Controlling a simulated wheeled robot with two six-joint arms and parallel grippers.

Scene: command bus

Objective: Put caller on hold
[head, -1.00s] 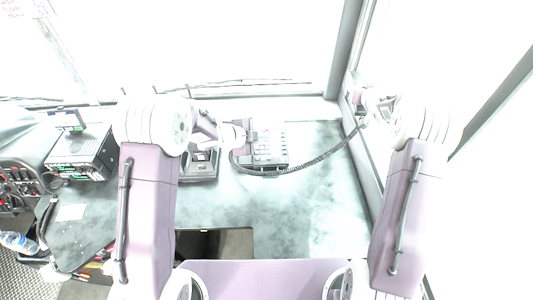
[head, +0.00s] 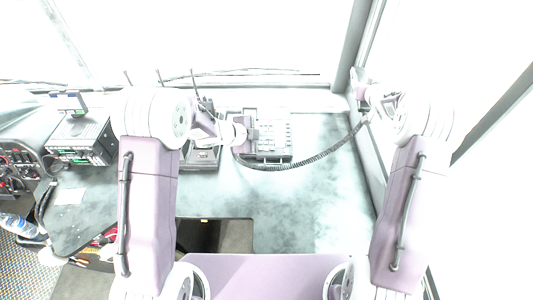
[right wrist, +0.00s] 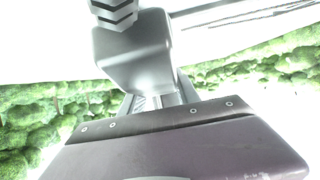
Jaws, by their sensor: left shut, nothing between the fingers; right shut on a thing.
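A desk phone (head: 274,136) with a keypad stands on the grey desk near the window. Its coiled cord (head: 305,160) runs from the phone's left side up to the right, to my right gripper (head: 371,107). My right gripper is shut on the grey handset (right wrist: 135,58), which fills the middle of the right wrist view, with the cord at its top. It is held up near the right window pillar. My left gripper (head: 250,136) is shut and empty at the phone's left part. Its fingertips are small in the view, and I cannot tell whether they touch the phone.
A radio unit (head: 82,140) with lit displays stands on the left of the desk (head: 290,205). A dark device (head: 201,155) sits left of the phone, under my left arm. The desk in front of the phone is clear.

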